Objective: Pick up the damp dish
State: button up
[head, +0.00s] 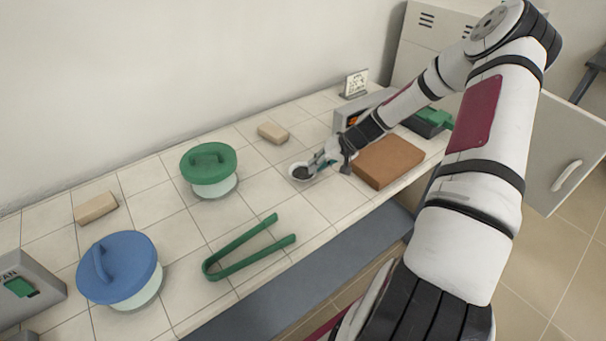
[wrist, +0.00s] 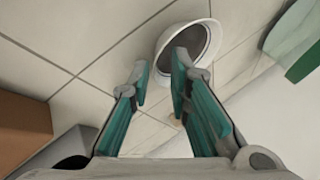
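A small round white dish (head: 299,178) with dark grey contents stands on the tiled bench, just left of my gripper (head: 316,163). In the wrist view the dish (wrist: 206,24) is at the top centre, partly hidden by my right finger. My gripper (wrist: 160,68) is open, its teal-padded fingers apart. The right fingertip overlaps the dish's dark inside, and the left fingertip is outside the left rim. Whether either finger touches the dish cannot be told.
A brown block (head: 388,162) lies right of my gripper. Green tongs (head: 246,249), a green-lidded jar (head: 209,166), a blue-lidded jar (head: 118,268) and two tan blocks (head: 273,133) (head: 96,208) stand leftward. A small sign (head: 355,83) is behind. An open door (head: 566,150) is at right.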

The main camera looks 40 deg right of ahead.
jog(key=shift+w+a+f, duration=0.15)
jog(key=shift+w+f, duration=0.25)
jog(key=shift+f, duration=0.2)
grip_shut()
